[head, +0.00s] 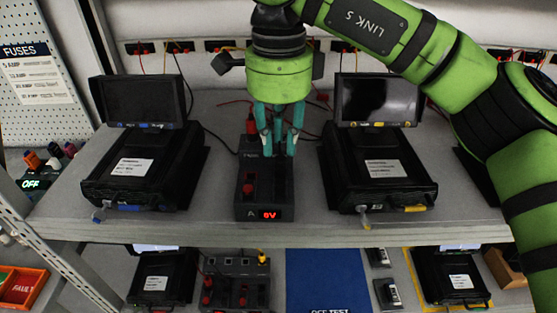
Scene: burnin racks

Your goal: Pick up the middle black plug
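My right gripper (278,148) points down over the dark supply box (265,190) in the middle of the upper shelf. Its teal fingers are spread apart, with a gap between the tips. I cannot make out anything held in them. The middle black plug cannot be told apart; the fingers and the dark box behind them may hide it. The box has a lit red "6V" display (269,214) at its front. A red plug (251,126) stands upright at its back, left of the fingers. My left gripper is not in view.
A black device with a raised screen (145,101) stands left of the box, and another (377,99) stands right. Loose red and black cables run behind. The lower shelf holds more devices and a blue mat (325,275). The front shelf edge is mostly clear.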

